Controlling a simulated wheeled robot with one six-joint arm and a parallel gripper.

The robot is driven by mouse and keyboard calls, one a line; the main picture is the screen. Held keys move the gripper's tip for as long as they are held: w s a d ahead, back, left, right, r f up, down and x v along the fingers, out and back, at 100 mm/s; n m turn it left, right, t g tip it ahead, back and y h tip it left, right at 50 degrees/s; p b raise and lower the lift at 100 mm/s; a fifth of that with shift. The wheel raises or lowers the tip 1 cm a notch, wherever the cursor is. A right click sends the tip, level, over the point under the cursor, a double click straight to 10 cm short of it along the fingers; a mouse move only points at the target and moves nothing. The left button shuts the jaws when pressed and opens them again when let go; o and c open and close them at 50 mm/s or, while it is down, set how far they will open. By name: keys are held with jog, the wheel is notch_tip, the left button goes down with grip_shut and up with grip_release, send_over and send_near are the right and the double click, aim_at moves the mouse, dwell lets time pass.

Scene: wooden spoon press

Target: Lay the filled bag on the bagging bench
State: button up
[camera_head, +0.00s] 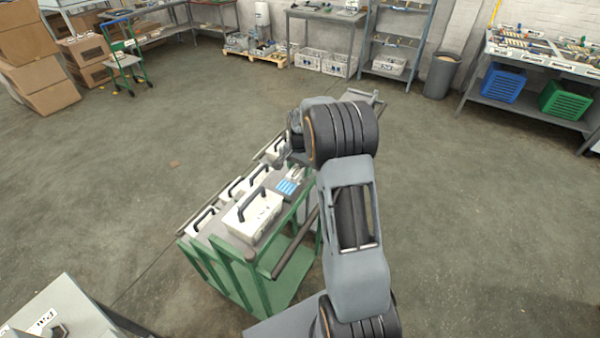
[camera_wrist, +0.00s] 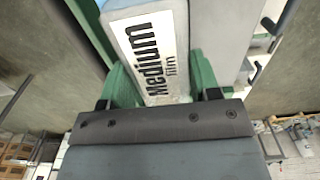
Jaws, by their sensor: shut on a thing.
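My gripper (camera_head: 283,152) hangs over the far part of a green-framed bench (camera_head: 262,268) with a grey top. No filled bag shows clearly. A blue and white flat piece (camera_head: 289,186) lies on the bench below my gripper.
A grey surface with a partly readable sign (camera_head: 45,318) is at bottom left. A green trolley (camera_head: 125,62) and cardboard boxes (camera_head: 38,70) stand at back left. A bin (camera_head: 441,75) and a table with blue (camera_head: 503,83) and green crates (camera_head: 566,99) are at right. Floor around is open.

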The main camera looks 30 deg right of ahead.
aim_at(300, 174)
jog(key=shift+f, duration=1.25)
jog(key=shift+f, duration=0.1)
jog(key=shift+f, duration=0.15)
jog(key=o, duration=0.6)
